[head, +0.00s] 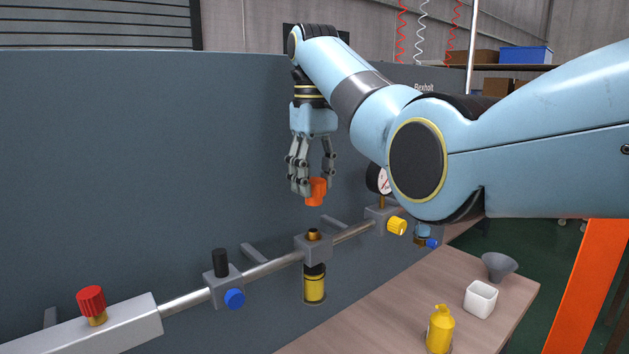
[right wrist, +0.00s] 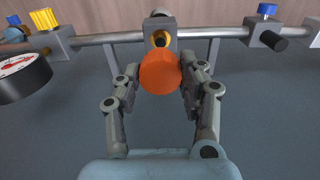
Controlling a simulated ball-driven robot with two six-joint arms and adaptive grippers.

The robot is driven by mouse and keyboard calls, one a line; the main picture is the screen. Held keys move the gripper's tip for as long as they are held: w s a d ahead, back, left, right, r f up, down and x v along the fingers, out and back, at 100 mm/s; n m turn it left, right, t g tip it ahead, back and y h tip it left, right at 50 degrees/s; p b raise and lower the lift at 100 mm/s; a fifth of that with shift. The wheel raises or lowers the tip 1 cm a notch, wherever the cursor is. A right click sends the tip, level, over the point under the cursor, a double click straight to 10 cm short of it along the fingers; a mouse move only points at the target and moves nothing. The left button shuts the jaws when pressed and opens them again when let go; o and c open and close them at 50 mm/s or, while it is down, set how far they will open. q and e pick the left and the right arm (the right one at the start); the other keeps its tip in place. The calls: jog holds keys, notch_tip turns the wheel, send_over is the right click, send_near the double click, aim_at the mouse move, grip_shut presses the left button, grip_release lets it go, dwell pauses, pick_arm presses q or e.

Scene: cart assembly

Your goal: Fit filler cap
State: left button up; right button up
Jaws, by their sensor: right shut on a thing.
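My right gripper (head: 312,186) is shut on an orange filler cap (head: 317,191). It holds the cap above the middle block (head: 314,248) on the pipe. The brass filler neck (head: 313,234) stands on top of that block, with a clear gap below the cap. A yellow-banded container (head: 314,284) hangs under the block. In the right wrist view the cap (right wrist: 160,72) sits between the fingertips and partly hides the neck (right wrist: 161,39). My left gripper is not in view.
The pipe (head: 278,262) carries a red knob (head: 92,302), a black plug (head: 220,262), a yellow knob (head: 396,226) and a gauge (head: 376,180). On the bench (head: 395,312) stand a yellow bottle (head: 440,330), a white cup (head: 480,299) and a grey funnel (head: 498,266). The grey panel (head: 130,170) is close behind.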

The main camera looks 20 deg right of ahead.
aim_at(313, 230)
jog(key=shift+w+f, duration=0.1)
jog(key=shift+f, duration=2.2)
jog(key=shift+f, duration=0.25)
jog(key=shift+f, duration=0.95)
jog(key=o, duration=1.2)
jog(key=shift+o, duration=0.2)
